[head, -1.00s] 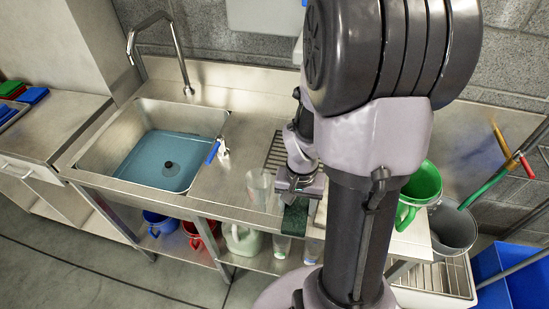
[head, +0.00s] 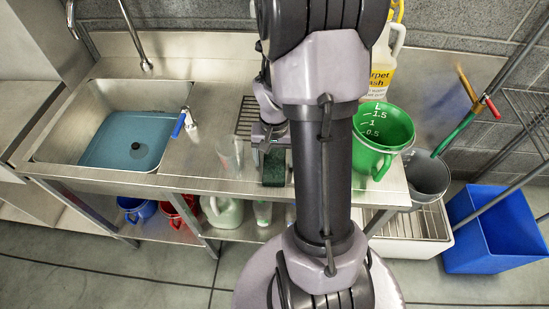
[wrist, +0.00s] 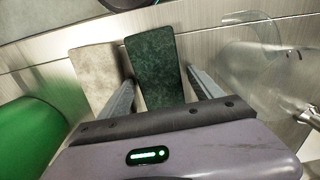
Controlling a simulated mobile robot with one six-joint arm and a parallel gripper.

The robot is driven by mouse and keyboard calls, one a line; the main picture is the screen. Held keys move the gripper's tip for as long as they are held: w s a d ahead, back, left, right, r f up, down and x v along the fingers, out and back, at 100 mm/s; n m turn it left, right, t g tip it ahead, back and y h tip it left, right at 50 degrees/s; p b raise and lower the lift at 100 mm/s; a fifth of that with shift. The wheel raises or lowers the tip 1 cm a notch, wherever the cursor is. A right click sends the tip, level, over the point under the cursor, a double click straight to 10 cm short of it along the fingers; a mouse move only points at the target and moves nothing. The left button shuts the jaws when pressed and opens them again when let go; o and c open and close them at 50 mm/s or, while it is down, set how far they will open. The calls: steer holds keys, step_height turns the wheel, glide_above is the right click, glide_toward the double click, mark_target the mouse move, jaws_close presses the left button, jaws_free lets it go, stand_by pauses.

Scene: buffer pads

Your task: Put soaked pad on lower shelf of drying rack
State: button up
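My gripper (head: 270,145) is over the steel counter's front part. The green pad also shows below the gripper in the head view (head: 273,170). A pale beige pad (wrist: 97,72) lies beside it on the counter; the arm hides it in the head view. A metal rack with wire shelves (head: 528,118) stands at the far right, partly cut off by the frame.
A clear beaker (head: 230,154) stands left of the gripper. A green measuring bucket (head: 385,140) and yellow-labelled jug (head: 383,70) are right of the arm. A grey bucket (head: 430,180) and blue bin (head: 490,232) stand near the rack. A water-filled sink (head: 60,148) is left.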

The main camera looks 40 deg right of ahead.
mark_target(275, 164)
step_height(275, 164, up, 18)
steer(key=p, duration=0.8)
steer(key=shift+s+a+f, duration=0.2)
steer(key=shift+s+a, duration=0.05)
steer(key=shift+s, duration=0.2)
